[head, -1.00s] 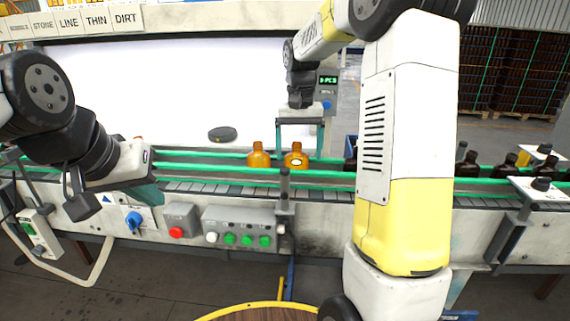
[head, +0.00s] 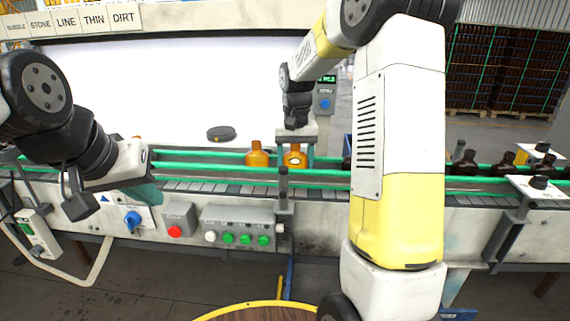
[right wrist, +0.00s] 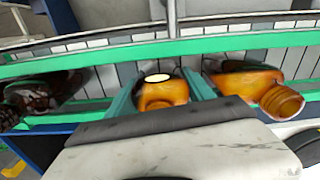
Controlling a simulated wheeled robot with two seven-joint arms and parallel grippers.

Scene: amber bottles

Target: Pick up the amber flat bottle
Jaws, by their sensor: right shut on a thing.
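Two amber bottles stand on the conveyor in the head view. The right-hand amber bottle (head: 295,158) has a pale oval mark; it also shows in the right wrist view (right wrist: 163,95). My right gripper (head: 295,152) is over it from above, with its teal fingers (right wrist: 160,94) on either side, shut on it. The other amber bottle (head: 257,156) stands just left of it in the head view, and shows right of the fingers in the right wrist view (right wrist: 258,87). My left gripper (head: 148,194) is at the left, near the conveyor's front, its jaws not clear.
Green guide rails (head: 215,171) run along the conveyor, front and back of the bottles. Dark bottles (head: 465,162) stand further right on the line. A black disc (head: 221,133) lies on the white surface behind. A button box (head: 238,227) is on the front.

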